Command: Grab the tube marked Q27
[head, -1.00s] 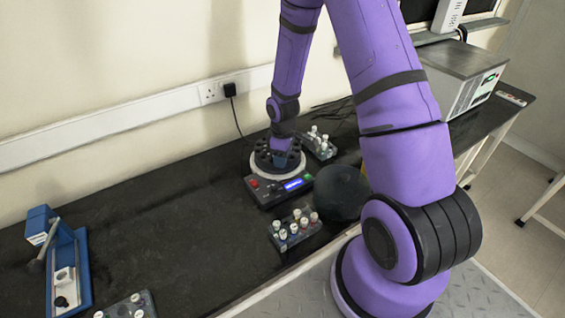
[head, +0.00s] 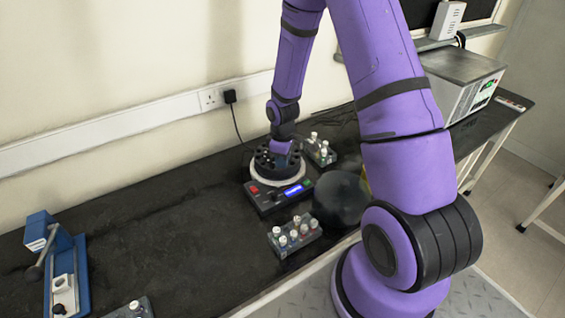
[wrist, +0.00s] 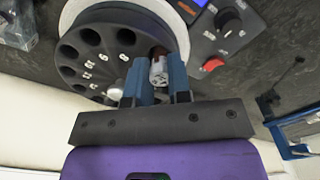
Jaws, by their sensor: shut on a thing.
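My gripper (wrist: 158,82) is shut on a capped tube (wrist: 158,70) with a pale, reddish-edged top, held between its two blue fingers. The tube is at the edge of the dark rotor (wrist: 98,48) of the centrifuge, at one of its holes. I cannot tell whether it is still seated there, and I cannot read its mark. In the head view, my gripper (head: 281,152) is over the centrifuge (head: 262,190), with its fingertips mostly hidden.
A tube rack (head: 295,238) stands in front of the centrifuge, another rack (head: 322,153) behind it to the right. A dark round lid (head: 341,198) lies at right. A blue press-like device (head: 62,270) and a third rack (head: 130,308) are at left. The middle-left bench is clear.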

